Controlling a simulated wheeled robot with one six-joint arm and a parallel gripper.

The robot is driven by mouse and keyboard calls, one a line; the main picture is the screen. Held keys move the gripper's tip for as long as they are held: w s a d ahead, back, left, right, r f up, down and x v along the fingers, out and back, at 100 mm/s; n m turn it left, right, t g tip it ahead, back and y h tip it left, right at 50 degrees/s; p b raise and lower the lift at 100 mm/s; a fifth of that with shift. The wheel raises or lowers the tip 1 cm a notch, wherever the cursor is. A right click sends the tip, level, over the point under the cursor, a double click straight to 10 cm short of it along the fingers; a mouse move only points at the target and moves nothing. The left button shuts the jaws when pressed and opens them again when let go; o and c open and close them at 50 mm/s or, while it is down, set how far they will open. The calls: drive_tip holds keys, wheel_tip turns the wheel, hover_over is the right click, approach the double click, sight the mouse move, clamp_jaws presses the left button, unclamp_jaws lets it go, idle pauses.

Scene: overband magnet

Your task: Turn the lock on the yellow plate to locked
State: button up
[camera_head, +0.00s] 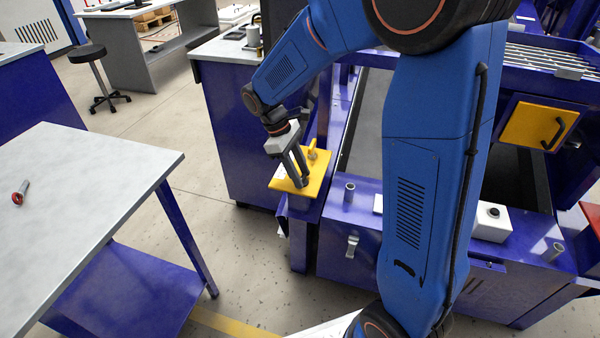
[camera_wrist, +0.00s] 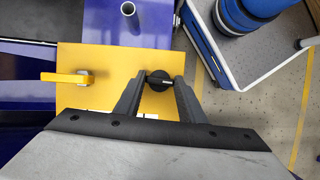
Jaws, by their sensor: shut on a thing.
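The yellow plate (camera_head: 318,172) lies on the blue frame beside the conveyor, and it fills the middle of the wrist view (camera_wrist: 110,62). A black round lock (camera_wrist: 158,87) with a narrow raised grip sits near the plate's right edge in the wrist view. My gripper (camera_wrist: 160,79) is above the plate with its fingertips on both sides of the lock's grip, shut on it. In the head view my gripper (camera_head: 302,182) hides the lock. The lock's markings cannot be read.
A yellow lever handle (camera_wrist: 67,77) stands on the same plate, left of the lock. A pipe stub (camera_wrist: 130,10) rises near the plate. A grey-topped table (camera_head: 90,210) carries a red-ended object (camera_head: 20,193). A yellow panel (camera_head: 525,122) with a black handle is at the right.

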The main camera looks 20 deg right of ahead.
drive_tip(key=shift+n, duration=0.3)
idle(0.4)
drive_tip(key=o, duration=1)
drive_tip(key=shift+o, duration=0.2)
drive_tip(key=shift+r, duration=0.1)
drive_tip(key=v, duration=1.7)
drive_tip(key=shift+a+r, duration=0.1)
drive_tip(key=s+d+r+m+t+y, duration=0.1)
drive_tip(key=s+d+m+t, duration=0.15)
drive_tip(key=s+d, duration=0.35)
drive_tip(key=s+d+r+m+t+y, duration=0.1)
drive_tip(key=s+d+m+y, duration=0.15)
drive_tip(key=s, duration=0.55)
drive_tip(key=s+d+f+m+t, duration=0.2)
drive_tip(key=s+f+m, duration=0.1)
drive_tip(key=s, duration=0.3)
drive_tip(key=s+d+f+m+t, duration=0.2)
drive_tip(key=s+f, duration=0.1)
drive_tip(key=s, duration=0.4)
drive_tip(key=shift+d+m, duration=0.2)
drive_tip(key=shift+m, duration=0.2)
